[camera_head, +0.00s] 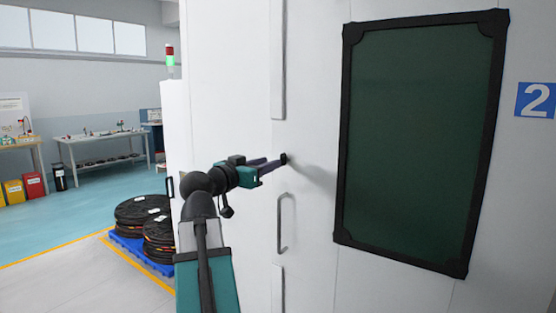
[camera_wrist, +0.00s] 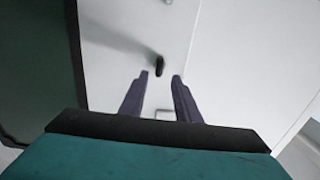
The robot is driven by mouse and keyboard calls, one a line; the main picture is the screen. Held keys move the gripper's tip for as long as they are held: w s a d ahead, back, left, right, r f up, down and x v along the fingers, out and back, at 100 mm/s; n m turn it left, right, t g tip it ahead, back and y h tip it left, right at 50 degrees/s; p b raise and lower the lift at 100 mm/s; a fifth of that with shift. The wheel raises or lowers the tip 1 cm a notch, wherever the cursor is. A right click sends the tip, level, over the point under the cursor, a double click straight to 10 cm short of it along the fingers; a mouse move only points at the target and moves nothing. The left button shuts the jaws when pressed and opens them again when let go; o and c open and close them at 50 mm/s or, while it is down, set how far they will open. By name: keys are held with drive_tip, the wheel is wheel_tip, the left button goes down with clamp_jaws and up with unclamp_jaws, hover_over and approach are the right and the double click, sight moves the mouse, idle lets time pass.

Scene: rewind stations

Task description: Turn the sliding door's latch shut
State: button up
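The white sliding door (camera_head: 308,235) has a dark green window in a black frame. A small black latch (camera_head: 284,158) sits at the door's left edge, above a grey bar handle (camera_head: 282,224). My gripper (camera_head: 273,164) reaches it from the left. In the wrist view my gripper (camera_wrist: 161,76) has two purple fingers apart, with a clear gap. The latch (camera_wrist: 160,67) shows just beyond the fingertips, between them in the picture. I cannot tell whether the fingers touch it, nor clearly which way it is turned.
The window (camera_head: 420,140) fills much of the door's right part, with a blue sign "2" (camera_head: 536,100) beyond it. At left, black reels (camera_head: 143,208) lie on a blue pallet (camera_head: 140,250). A workbench (camera_head: 100,138) stands farther back. Floor at left is open.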

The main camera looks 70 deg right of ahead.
sight(284, 159)
drive_tip(key=p+x, duration=0.1)
drive_tip(key=x, duration=0.5)
drive_tip(key=shift+d, duration=0.2)
drive_tip(key=shift+s, duration=0.1)
drive_tip(key=shift+c, duration=0.2)
